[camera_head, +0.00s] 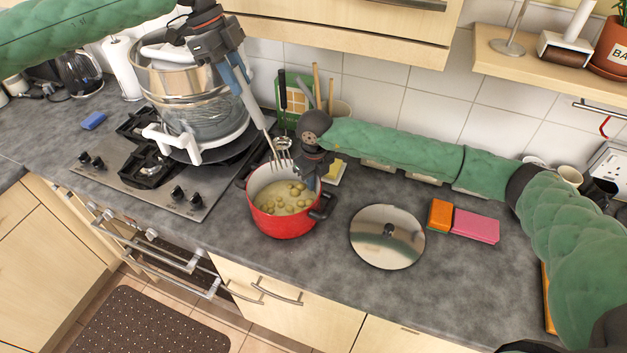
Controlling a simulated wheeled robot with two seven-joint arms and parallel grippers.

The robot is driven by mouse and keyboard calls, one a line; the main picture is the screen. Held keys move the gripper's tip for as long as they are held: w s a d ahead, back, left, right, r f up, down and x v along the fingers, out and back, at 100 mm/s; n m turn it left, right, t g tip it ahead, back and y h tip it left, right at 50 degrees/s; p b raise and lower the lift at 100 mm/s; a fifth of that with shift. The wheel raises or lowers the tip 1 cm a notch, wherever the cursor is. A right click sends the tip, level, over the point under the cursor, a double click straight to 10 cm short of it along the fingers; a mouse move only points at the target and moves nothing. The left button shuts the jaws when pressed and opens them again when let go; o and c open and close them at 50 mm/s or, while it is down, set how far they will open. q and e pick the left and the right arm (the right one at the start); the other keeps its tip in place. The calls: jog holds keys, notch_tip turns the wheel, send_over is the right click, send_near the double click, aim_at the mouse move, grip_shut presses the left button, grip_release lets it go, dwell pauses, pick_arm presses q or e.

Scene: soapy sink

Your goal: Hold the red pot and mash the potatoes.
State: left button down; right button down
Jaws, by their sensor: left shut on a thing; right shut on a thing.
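The red pot (283,222) stands on the grey worktop, right of the hob, with black handles on its sides. Several potatoes (282,205) lie in it in yellowish liquid. My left gripper (236,72) comes from above and is shut on the masher (257,112). The masher slants down to the right, its wire head (279,160) over the pot's back rim; I cannot tell if it touches anything. My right gripper (312,178) points down at the pot's right back side and is shut on the pot there. Its fingertips are partly hidden.
A steel pot (185,85) stands on the hob (150,185) behind left. The round lid (387,237), an orange sponge (440,214) and a pink sponge (476,226) lie to the right. Utensils (300,95) stand behind. The worktop's front right is clear.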

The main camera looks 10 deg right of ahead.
dwell(0.3)
pick_arm(q)
jog(key=s+d+f+t+y, duration=0.2)
jog(key=s+d+f+y, duration=0.15)
jog(key=d, duration=0.35)
jog(key=shift+s+f, duration=0.1)
jog(key=shift+f, duration=6.05)
